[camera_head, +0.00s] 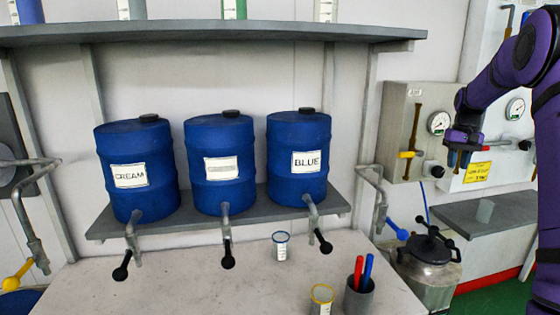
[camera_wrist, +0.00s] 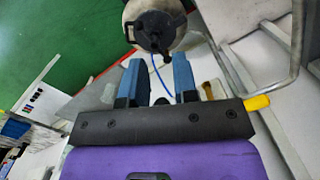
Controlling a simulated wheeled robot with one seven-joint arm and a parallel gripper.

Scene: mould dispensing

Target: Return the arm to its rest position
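My purple arm (camera_head: 508,68) reaches in from the right edge in the head view. My gripper (camera_head: 459,160) hangs in the air in front of the wall panel with gauges, well right of the blue drums. In the wrist view the two blue fingers of my gripper (camera_wrist: 158,78) stand apart, with nothing held between them. A blue hose (camera_wrist: 158,72) shows in the gap, in the background.
Three blue drums (camera_head: 222,165) with taps stand on a grey shelf (camera_head: 330,205). Two cups (camera_head: 281,246) (camera_head: 322,298) and a pen holder (camera_head: 358,298) stand on the worktop (camera_head: 190,285). A metal pot (camera_head: 427,270), also in the wrist view (camera_wrist: 157,28), stands below my gripper.

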